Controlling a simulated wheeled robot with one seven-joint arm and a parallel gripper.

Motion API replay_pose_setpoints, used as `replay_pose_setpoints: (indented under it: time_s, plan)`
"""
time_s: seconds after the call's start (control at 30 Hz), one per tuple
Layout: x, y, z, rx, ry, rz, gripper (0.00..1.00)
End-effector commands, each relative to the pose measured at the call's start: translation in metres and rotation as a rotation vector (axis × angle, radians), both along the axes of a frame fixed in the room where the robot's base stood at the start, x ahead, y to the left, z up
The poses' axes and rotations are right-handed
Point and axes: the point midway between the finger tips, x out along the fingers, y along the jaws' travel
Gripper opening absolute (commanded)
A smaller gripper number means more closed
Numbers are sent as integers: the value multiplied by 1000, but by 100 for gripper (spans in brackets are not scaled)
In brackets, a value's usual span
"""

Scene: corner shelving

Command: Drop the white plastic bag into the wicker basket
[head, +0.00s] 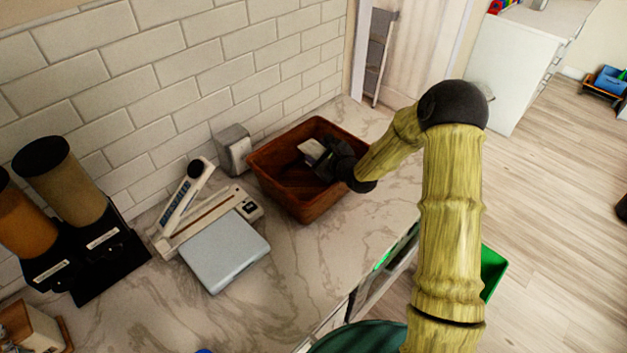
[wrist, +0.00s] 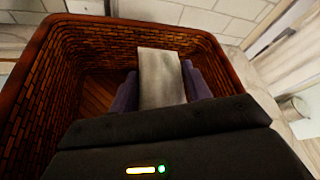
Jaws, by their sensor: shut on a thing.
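The wicker basket (head: 274,172) is a reddish-brown, square-rimmed container on the marble counter. Its woven inner wall (wrist: 52,92) fills much of the wrist view. My gripper (head: 326,157) is over the basket's opening, at its right side in the head view. In the wrist view my gripper (wrist: 160,85) has its fingers on both sides of the white plastic bag (wrist: 161,76), which looks like a pale, flat-sided piece. The bag also shows as a small white patch in the head view (head: 313,149). The gripper hides part of the bag and of the basket floor.
A grey box (head: 233,149) stands behind the basket by the tiled wall. A sealer-like device (head: 206,215) and a flat light-grey scale (head: 225,251) lie left of it. Dispensers (head: 62,180) stand farther left. The counter in front of the basket is clear.

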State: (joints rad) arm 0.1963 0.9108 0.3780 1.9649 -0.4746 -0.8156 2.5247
Motion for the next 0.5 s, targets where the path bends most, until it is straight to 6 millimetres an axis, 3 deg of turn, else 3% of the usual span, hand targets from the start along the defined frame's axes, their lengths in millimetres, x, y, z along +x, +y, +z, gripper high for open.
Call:
replay_pose_setpoints:
  time_s: [0.3,0.33,0.43,0.5]
  plan:
    - [0,0,-1,0,0,0,27]
    - [0,0,-1,0,0,0,54]
    - [0,0,-1,0,0,0,74]
    - [0,-1,-1,0,-1,-1,74]
